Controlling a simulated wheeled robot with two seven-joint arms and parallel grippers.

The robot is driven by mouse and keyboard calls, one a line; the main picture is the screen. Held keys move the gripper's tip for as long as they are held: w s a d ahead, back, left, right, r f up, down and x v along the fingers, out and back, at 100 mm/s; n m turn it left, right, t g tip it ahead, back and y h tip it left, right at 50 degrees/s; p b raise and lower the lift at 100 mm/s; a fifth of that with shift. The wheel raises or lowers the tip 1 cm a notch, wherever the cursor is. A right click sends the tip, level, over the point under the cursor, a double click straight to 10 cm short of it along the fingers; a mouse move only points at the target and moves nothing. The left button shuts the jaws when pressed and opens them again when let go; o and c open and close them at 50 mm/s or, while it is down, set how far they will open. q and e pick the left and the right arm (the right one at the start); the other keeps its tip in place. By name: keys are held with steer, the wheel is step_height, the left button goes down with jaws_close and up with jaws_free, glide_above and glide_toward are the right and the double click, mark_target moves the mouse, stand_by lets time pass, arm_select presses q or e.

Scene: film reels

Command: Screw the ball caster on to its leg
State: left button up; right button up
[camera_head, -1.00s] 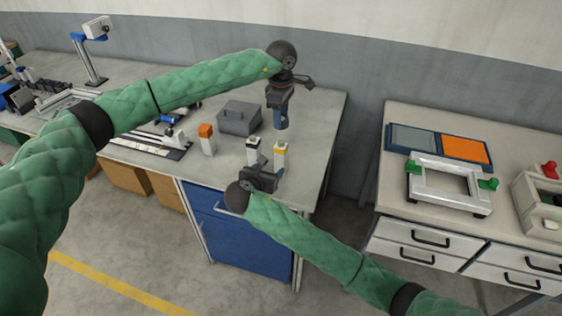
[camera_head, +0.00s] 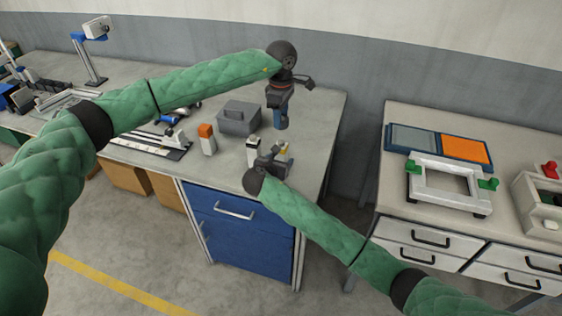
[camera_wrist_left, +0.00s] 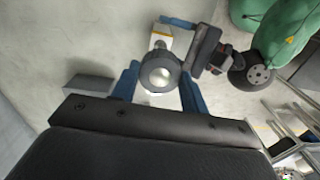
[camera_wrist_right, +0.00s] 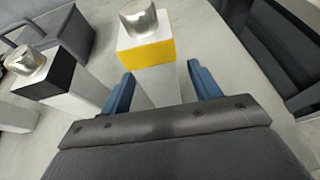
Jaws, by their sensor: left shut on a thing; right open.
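My left gripper (camera_head: 281,124) is above the table and shut on a round dark ring with a shiny ball in its middle, which looks like the ball caster (camera_wrist_left: 160,73). The caster sits between the blue fingertips in the left wrist view. A white post with a yellow band, likely the leg (camera_wrist_right: 147,50), stands upright with a shiny metal top. My right gripper (camera_wrist_right: 163,88) is open, with its fingers on either side of this post. In the head view the right gripper (camera_head: 280,160) partly hides the post.
A black-banded post (camera_wrist_right: 48,74) with a metal top stands left of the yellow-banded one. An orange-topped post (camera_head: 207,139) and a grey box (camera_head: 239,116) stand farther left on the grey table (camera_head: 320,115). The table's front edge is close to the right gripper.

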steer(key=shift+x, duration=0.95)
steer(key=shift+c, duration=0.4)
jaws_close()
arm_select(q)
glide_above(281, 142)
steer(key=shift+w+f, duration=0.1)
steer(key=shift+f, duration=2.35)
steer(key=shift+f, duration=0.85)
steer(key=shift+f, duration=0.6)
